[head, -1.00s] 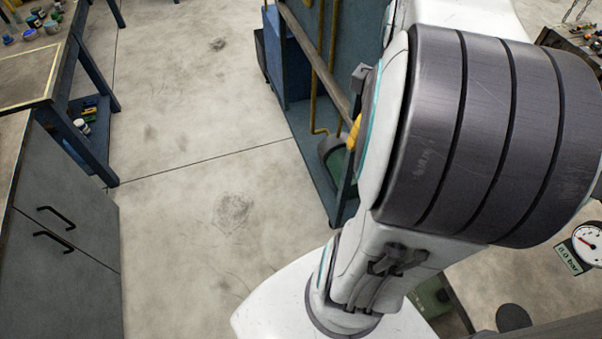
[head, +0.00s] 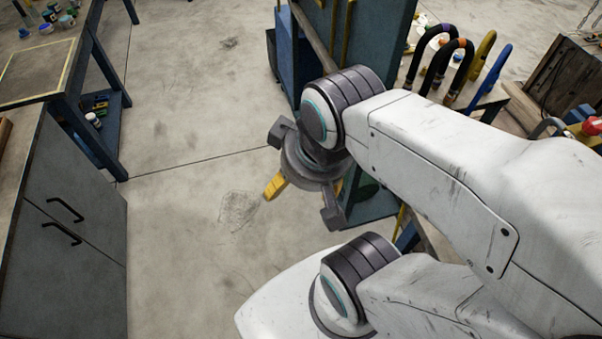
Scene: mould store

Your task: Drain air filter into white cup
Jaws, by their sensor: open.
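My gripper (head: 306,187) hangs over the floor near the middle of the head view. It points down, its yellow-tipped fingers are apart, and I see nothing between them. I cannot make out the air filter in this view. I cannot pick out a white cup for certain either. My arm covers much of the right side and hides what lies behind it.
A grey cabinet (head: 75,205) stands at left, beside a blue-legged bench (head: 40,65) with small pots. A blue rack (head: 375,30) stands behind my gripper. Curved hoses (head: 447,65) stand at upper right. The floor (head: 190,180) between cabinet and gripper is clear.

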